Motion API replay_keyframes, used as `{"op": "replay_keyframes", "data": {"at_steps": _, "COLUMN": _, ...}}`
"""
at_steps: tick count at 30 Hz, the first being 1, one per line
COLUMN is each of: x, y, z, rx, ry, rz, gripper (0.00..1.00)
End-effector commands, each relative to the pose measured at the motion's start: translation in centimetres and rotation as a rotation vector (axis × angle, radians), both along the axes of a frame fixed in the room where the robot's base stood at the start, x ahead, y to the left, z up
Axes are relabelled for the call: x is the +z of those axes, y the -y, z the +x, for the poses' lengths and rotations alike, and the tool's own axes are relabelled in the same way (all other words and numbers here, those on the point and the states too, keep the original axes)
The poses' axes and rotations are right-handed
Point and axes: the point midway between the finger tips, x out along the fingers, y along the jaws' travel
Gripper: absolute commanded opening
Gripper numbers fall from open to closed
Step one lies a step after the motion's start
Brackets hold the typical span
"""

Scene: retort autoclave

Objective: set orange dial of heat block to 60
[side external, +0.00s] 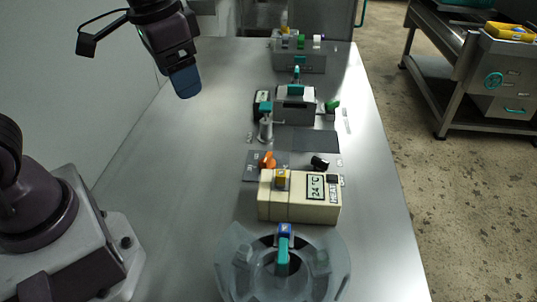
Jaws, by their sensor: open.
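The heat block (300,205) is a cream box in the lower middle of the side external view. Its display reads 24 °C. The orange dial (267,162) is on a dark plate just behind the box, at its left; its markings are too small to read. My gripper (185,90), with a blue finger, is open and empty above the left part of the bench. It is up and to the left of the orange dial, well apart from it. One finger hides most of the other.
A black knob (320,163) is right of the orange dial. A translucent round device (235,270) with a teal bar is in front. A teal-topped post (265,125) and a grey device (295,105) stand behind. The left side of the steel bench (180,190) is clear.

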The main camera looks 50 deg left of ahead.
Motion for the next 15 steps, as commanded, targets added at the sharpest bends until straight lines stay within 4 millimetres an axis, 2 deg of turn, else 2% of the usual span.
{"op": "replay_keyframes", "data": {"at_steps": 1, "x": -1.0, "y": 0.3, "z": 1.7, "rx": -0.029, "ry": -0.047, "rz": 0.014, "gripper": 0.72}}
{"op": "replay_keyframes", "data": {"at_steps": 8, "x": -5.8, "y": 1.3, "z": 8.5, "rx": -0.196, "ry": -0.211, "rz": 0.094, "gripper": 0.72}}
{"op": "replay_keyframes", "data": {"at_steps": 15, "x": -13.2, "y": 2.4, "z": 14.7, "rx": -0.435, "ry": -0.373, "rz": 0.193, "gripper": 0.72}}
